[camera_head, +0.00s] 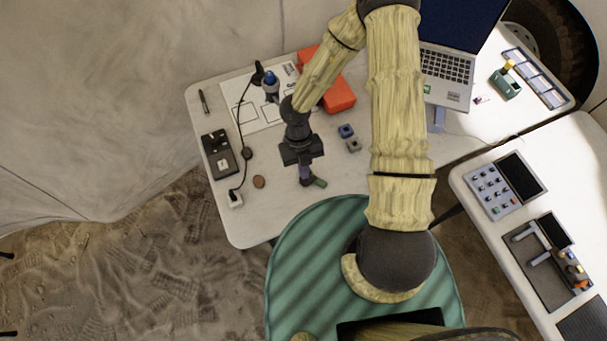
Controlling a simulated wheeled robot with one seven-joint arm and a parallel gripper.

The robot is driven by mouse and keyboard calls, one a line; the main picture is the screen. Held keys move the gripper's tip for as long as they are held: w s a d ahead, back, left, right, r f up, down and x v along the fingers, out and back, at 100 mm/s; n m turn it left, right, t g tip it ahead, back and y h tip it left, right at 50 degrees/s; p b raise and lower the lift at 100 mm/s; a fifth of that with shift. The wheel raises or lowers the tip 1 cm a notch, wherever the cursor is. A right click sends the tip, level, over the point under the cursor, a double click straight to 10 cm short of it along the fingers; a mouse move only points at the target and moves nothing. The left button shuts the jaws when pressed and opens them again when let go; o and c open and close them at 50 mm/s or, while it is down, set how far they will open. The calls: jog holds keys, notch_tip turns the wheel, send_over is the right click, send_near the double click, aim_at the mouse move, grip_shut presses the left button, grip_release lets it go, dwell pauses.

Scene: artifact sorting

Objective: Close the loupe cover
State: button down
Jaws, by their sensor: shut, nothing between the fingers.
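A small item with a green part (320,183) and a purplish part (305,174) lies on the table under my gripper. It may be the loupe and its cover, but it is too small to be sure. My gripper (306,178) points down at it with its fingers shut and nothing held between them. The fingertips are at or just above the purplish part, and I cannot tell whether they touch it. My gripper hides some of the item, so how far the cover stands open cannot be made out.
A blue cube (346,131) and a grey cube (353,145) sit right of my gripper. A brown round piece (258,182), a black device (219,153) and a cable lie left. An orange box (340,96) and a laptop (447,75) stand behind. The table's front left is clear.

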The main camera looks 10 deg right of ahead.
aim_at(301, 180)
jog(key=x, duration=0.9)
jog(key=shift+s+f+p, duration=0.1)
jog(key=shift+f+p, duration=0.2)
jog(key=shift+p, duration=0.05)
jog(key=shift+w+a+r+p, duration=0.1)
jog(key=shift+w+p, duration=0.2)
jog(key=shift+w, duration=0.25)
jog(key=shift+w+a+r+p, duration=0.1)
jog(key=shift+w+p, duration=0.2)
jog(key=shift+w, duration=0.2)
jog(key=shift+w+a+f+p, duration=0.1)
jog(key=shift+w+p, duration=0.05)
jog(key=shift+w, duration=0.3)
jog(key=shift+w+a+f+p, duration=0.1)
jog(key=shift+w+p, duration=0.05)
jog(key=shift+w, duration=0.3)
